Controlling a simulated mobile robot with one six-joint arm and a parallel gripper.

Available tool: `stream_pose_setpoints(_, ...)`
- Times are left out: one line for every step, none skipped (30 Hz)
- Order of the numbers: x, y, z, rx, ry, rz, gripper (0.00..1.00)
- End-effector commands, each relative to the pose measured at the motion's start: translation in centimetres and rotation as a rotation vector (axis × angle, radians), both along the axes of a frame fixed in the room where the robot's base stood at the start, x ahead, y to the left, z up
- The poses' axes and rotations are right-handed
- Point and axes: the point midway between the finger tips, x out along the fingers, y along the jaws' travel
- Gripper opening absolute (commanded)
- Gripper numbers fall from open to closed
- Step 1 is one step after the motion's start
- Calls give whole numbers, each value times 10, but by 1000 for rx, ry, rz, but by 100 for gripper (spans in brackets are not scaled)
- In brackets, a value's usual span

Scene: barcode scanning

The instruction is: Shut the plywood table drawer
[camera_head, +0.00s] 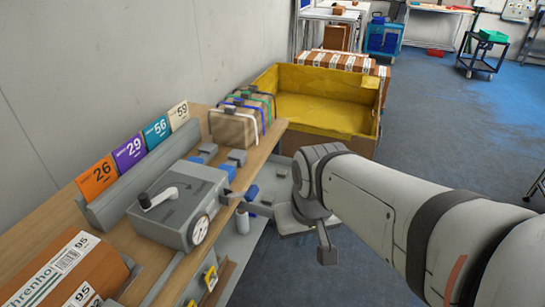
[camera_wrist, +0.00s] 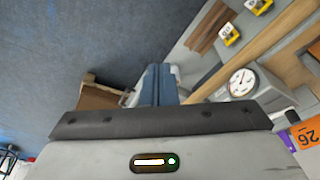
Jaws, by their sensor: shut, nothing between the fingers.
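The plywood table (camera_head: 125,235) runs along the wall at left in the head view; its edge (camera_wrist: 255,52) crosses the upper right of the wrist view. Under that edge, a brown wooden panel (camera_head: 219,284) with a yellow label holder (camera_head: 210,277) shows low in the head view. The wrist view shows a similar panel (camera_wrist: 207,32) at the top. I take this for the drawer, but cannot tell how far out it stands. My gripper (camera_wrist: 159,70) has its two blue-grey fingers together, empty. It is beside the table's front edge, apart from the panel.
A grey machine with a crank and dial (camera_head: 178,205) stands on the table. Number cards (camera_head: 130,152), a strapped parcel (camera_head: 233,127) and a cardboard box (camera_head: 65,270) are also there. A yellow-lined crate (camera_head: 325,112) stands beyond. The blue floor (camera_head: 440,130) at right is open.

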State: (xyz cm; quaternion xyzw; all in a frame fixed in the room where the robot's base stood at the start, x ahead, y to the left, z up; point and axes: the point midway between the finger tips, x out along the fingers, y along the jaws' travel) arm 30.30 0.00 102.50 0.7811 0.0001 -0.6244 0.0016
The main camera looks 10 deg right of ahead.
Motion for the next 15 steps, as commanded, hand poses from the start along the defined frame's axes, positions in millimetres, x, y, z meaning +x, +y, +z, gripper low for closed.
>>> stream_pose_setpoints(2, 0, -1, 5, 4, -10, 0)
stream_pose_setpoints(3, -1, -2, 11, 8, -23, 0)
stream_pose_setpoints(7, -1, -4, 26, 16, -50, 0)
stream_pose_setpoints(10, -2, -6, 38, 25, -75, 0)
stream_pose_setpoints(14, -3, -9, 57, 36, -112, 0)
stream_pose_setpoints(22, -14, -13, 87, 54, -170, 0)
stream_pose_setpoints(28, -18, -17, 114, 70, -220, 0)
stream_pose_setpoints(36, -20, -21, 144, 86, -279, 0)
stream_pose_setpoints(47, -24, -27, 188, 111, -366, 0)
stream_pose_setpoints(56, -27, -33, 224, 130, -435, 0)
stream_pose_setpoints(66, -31, -38, 260, 151, -505, 0)
stream_pose_setpoints(79, -37, -46, 311, 178, -604, 0)
stream_pose_setpoints(89, -42, -51, 349, 198, -675, 0)
stream_pose_setpoints(99, -47, -57, 387, 219, -748, 0)
stream_pose_setpoints(112, -56, -66, 436, 245, -842, 0)
